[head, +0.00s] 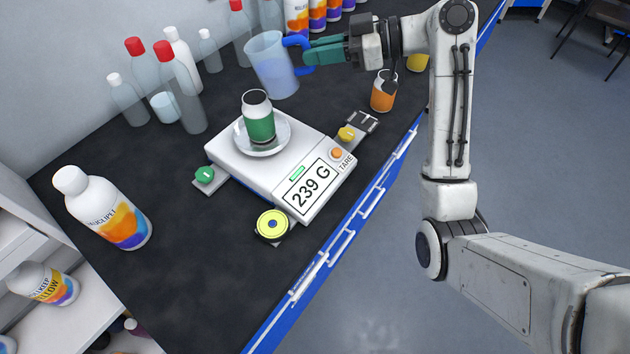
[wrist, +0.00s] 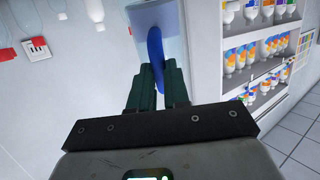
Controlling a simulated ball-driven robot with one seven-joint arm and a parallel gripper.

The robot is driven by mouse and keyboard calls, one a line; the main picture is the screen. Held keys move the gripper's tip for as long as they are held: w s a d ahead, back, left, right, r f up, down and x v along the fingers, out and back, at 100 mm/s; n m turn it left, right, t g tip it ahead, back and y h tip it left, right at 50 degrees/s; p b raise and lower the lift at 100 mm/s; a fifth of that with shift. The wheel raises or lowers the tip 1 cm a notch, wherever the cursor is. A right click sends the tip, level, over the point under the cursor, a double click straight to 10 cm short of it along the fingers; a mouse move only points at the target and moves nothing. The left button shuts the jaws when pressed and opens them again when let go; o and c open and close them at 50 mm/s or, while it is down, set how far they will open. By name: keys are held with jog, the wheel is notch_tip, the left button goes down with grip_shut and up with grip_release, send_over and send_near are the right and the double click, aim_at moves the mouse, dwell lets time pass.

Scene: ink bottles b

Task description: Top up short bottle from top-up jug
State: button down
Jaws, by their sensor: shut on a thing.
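The top-up jug (head: 271,66) is a translucent blue-tinted vessel with a blue handle (head: 300,52). My gripper (head: 310,55) is shut on this handle, and the jug is slightly tilted, behind the scale. In the wrist view the green fingers of my gripper (wrist: 157,75) close around the blue handle (wrist: 155,48). The scale's display (head: 310,190) reads 239 G.
Clear red-capped bottles (head: 180,90) stand at the back left. A large white bottle (head: 107,208) stands at the left. An orange cup (head: 383,91) is right of the scale, and a yellow-topped round item (head: 271,224) is in front. The black table (head: 190,280) is clear at front.

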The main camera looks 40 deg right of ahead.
jog(key=f+b, duration=0.1)
jog(key=b, duration=0.1)
jog(key=f+t+y+b, duration=0.1)
jog(key=b, duration=0.1)
jog(key=f+t+y+b, duration=0.1)
jog(key=b, duration=0.2)
jog(key=shift+w+a+f, duration=0.2)
jog(key=shift+a, duration=0.05)
jog(key=shift+r, duration=0.1)
jog(key=shift+r+p, duration=0.85)
jog(key=shift+r, duration=1.1)
